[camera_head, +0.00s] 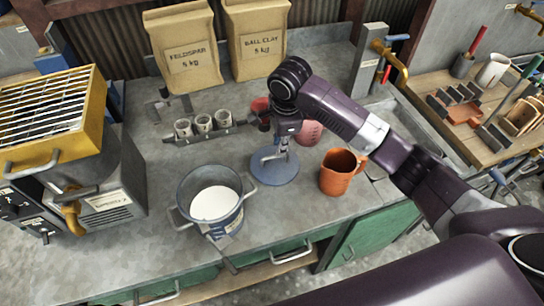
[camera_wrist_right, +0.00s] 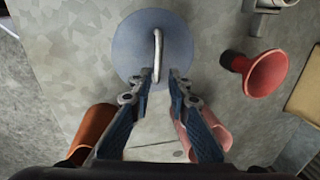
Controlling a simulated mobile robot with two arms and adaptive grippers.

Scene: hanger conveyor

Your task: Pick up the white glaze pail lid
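The pail lid (camera_head: 268,172) is a round blue-grey disc with a pale bar handle, lying flat on the grey bench. It also shows in the right wrist view (camera_wrist_right: 135,52), where its handle (camera_wrist_right: 157,48) runs toward my fingers. My right gripper (camera_head: 283,148) is above the lid; in the wrist view its fingertips (camera_wrist_right: 163,74) are apart, with the near end of the handle appearing between them. I cannot tell the exact height gap. The open glaze pail (camera_head: 181,198) with white glaze (camera_head: 213,203) stands left of the lid. My left gripper is not in view.
An orange mug (camera_head: 338,177) stands close right of the lid. Several small cups (camera_head: 203,124) stand behind left, and a red funnel-like thing (camera_wrist_right: 264,73) lies nearby. Feldspar (camera_head: 187,50) and ball clay (camera_head: 258,40) bags stand at the back.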

